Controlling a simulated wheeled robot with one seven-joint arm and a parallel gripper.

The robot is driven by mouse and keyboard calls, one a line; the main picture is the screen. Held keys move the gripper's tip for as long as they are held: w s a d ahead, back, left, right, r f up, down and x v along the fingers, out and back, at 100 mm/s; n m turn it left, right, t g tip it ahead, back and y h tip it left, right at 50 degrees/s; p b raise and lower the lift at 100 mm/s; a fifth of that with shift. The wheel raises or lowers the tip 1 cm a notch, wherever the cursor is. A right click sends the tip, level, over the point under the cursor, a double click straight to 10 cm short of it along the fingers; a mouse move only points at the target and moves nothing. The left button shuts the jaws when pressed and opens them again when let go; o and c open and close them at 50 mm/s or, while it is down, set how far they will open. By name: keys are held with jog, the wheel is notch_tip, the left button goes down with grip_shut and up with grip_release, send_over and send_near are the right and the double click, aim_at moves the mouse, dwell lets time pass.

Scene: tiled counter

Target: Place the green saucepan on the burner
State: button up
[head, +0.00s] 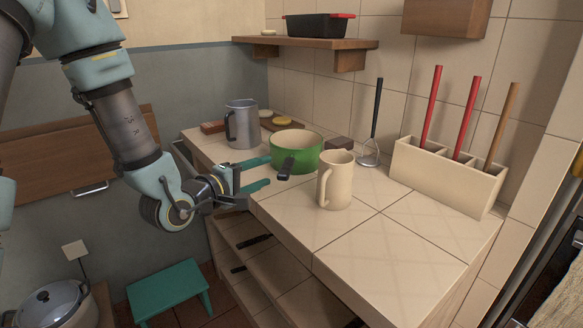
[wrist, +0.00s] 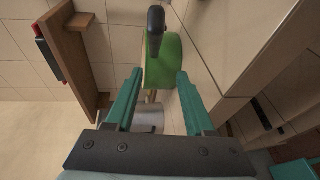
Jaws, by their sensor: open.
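The green saucepan (head: 295,150) stands upright on the tiled counter, its dark handle (head: 286,167) pointing toward the front edge. In the wrist view the saucepan (wrist: 164,62) is just beyond my fingertips, with the handle (wrist: 156,22) above them. My gripper (head: 268,171) is open and empty, its teal fingers just left of the saucepan and near the handle. My fingers also show in the wrist view (wrist: 160,74), apart from each other with nothing gripped. No burner is clearly visible; a dark appliance edge (head: 552,275) shows at the far right.
A cream mug (head: 338,183) stands right of the saucepan, and a grey metal pitcher (head: 243,125) stands behind left. The counter's front right (head: 395,250) is clear. A teal stool (head: 168,290) is on the floor.

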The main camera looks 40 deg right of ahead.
aim_at(293, 159)
jog(key=shift+h, duration=0.3)
jog(key=d+p, duration=0.1)
jog(key=d, duration=0.4)
jog(key=shift+p+x, duration=1.15)
jog(key=shift+x, duration=1.9)
jog(key=shift+w, duration=0.15)
grip_shut()
